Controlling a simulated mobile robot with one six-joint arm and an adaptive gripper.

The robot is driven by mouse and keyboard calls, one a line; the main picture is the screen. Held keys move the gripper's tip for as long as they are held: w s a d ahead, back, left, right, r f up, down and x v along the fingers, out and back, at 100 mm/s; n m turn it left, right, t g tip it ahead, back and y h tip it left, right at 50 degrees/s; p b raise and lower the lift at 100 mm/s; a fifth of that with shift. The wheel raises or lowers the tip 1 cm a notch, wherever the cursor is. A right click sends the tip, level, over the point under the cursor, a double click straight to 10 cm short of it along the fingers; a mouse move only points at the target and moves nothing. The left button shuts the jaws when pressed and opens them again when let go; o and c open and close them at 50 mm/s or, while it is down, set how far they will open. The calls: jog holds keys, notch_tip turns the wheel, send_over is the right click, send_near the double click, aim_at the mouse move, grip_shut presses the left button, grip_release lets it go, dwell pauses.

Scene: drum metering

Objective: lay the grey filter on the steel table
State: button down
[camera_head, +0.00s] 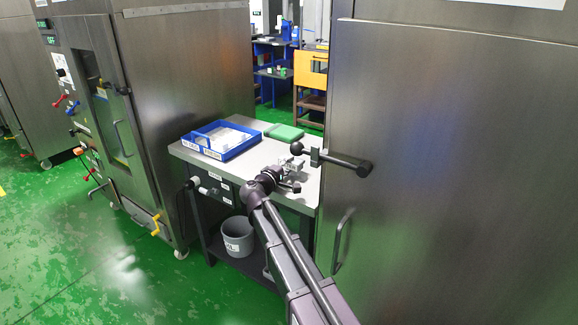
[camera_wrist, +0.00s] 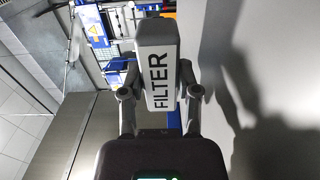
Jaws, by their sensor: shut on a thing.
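The grey filter (camera_wrist: 158,68) is a block with the word FILTER on its light face. In the wrist view it sits between the two fingers of my gripper (camera_wrist: 158,95), which is shut on it. In the head view my gripper (camera_head: 291,168) is over the right part of the steel table (camera_head: 250,168); the filter is too small and cluttered there to make out clearly. I cannot tell the exact gap between filter and table top.
A blue tray (camera_head: 233,150) with pale contents stands on the table's left part. A green pad (camera_head: 284,131) lies at the back. A black-knobbed latch (camera_head: 345,162) juts from the right cabinet (camera_head: 455,150) near my gripper. A grey bucket (camera_head: 237,237) is below.

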jog(key=shift+f+b, duration=0.35)
jog(key=shift+f, duration=0.05)
dwell(0.5)
jog(key=shift+c, duration=1.3)
grip_release()
jog(key=shift+s, duration=0.15)
jog(key=shift+v, duration=0.9)
jog(key=v, duration=1)
jog(key=shift+s, duration=0.1)
